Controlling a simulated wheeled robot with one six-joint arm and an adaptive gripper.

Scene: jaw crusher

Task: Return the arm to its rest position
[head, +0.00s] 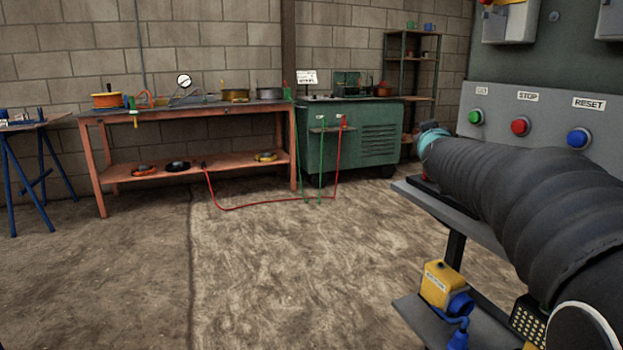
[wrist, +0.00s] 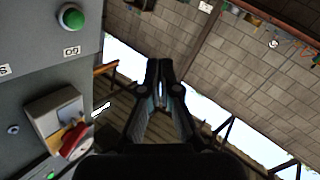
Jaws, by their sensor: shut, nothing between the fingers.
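My arm in its black ribbed sleeve (head: 530,205) reaches in from the lower right of the head view, in front of the grey control panel. A teal band shows near its far end. My gripper (wrist: 160,75) is in the middle of the wrist view, with its dark fingers together and nothing between them. In the head view only a small dark part of it shows past the teal band. In the wrist view the fingers stand clear of the panel at left.
The panel has a green button (head: 475,117), a red STOP button (head: 520,126) and a blue RESET button (head: 577,138). A grey shelf (head: 478,232) lies below my arm. A yellow device (head: 440,283) sits lower. An orange workbench (head: 190,108) and green cabinet (head: 355,135) line the wall; the middle floor is mostly clear.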

